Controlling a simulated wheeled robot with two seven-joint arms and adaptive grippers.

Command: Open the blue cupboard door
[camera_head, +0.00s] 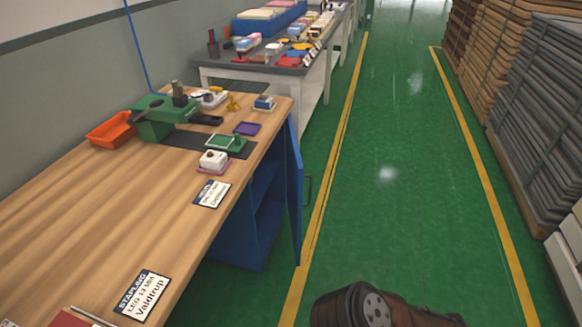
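The blue cupboard (259,215) stands under the wooden workbench, and its shelved inside shows. The blue door (294,190) stands open, swung out toward the aisle and seen nearly edge-on. Its dark handle (307,191) is on the aisle side of the door, with nothing touching it. Neither of my grippers is in view.
The wooden workbench (110,215) holds a green box (155,122), an orange tray (110,131) and labels. A second table (270,69) with small items stands behind. Stacked pallets (535,95) line the right.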

